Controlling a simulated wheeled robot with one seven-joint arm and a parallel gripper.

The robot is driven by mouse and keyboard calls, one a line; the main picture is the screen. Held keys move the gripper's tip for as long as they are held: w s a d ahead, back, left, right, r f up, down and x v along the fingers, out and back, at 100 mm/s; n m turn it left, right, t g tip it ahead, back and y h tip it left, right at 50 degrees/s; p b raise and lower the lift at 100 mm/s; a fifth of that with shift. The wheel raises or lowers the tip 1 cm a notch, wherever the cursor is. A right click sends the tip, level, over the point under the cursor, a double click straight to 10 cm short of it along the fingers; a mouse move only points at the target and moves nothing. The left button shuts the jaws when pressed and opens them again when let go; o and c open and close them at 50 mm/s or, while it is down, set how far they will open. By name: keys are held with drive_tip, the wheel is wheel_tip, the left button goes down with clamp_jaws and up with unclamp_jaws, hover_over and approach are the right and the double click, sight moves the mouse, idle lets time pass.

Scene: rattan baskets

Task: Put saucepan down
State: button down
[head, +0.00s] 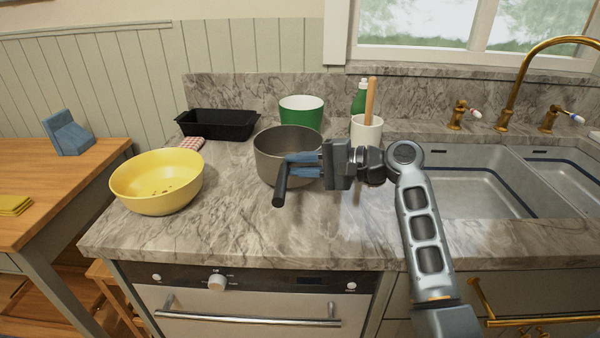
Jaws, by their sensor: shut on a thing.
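The saucepan (267,152) is a grey metal pot with a dark handle (281,187) that points toward the front. It is at the marble counter (215,232), near the middle of the head view. My gripper (302,165) comes from the right, and its blue fingers are shut on the handle near the pot's wall. The saucepan looks about upright. Whether its base touches the counter I cannot tell. The fingers and gripper body hide part of its right side.
A yellow bowl (157,184) stands left of the saucepan. Behind are a black tray (217,125), a green pot (301,112), a green bottle (360,98) and a white crock (366,134). A sink (480,190) lies to the right. The counter's front strip is clear.

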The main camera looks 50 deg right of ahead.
drive_tip(key=shift+f, duration=1.25)
drive_tip(key=c, duration=1)
unclamp_jaws()
drive_tip(key=shift+c, duration=0.2)
drive_tip(key=b+v, duration=0.1)
drive_tip(key=v, duration=1.1)
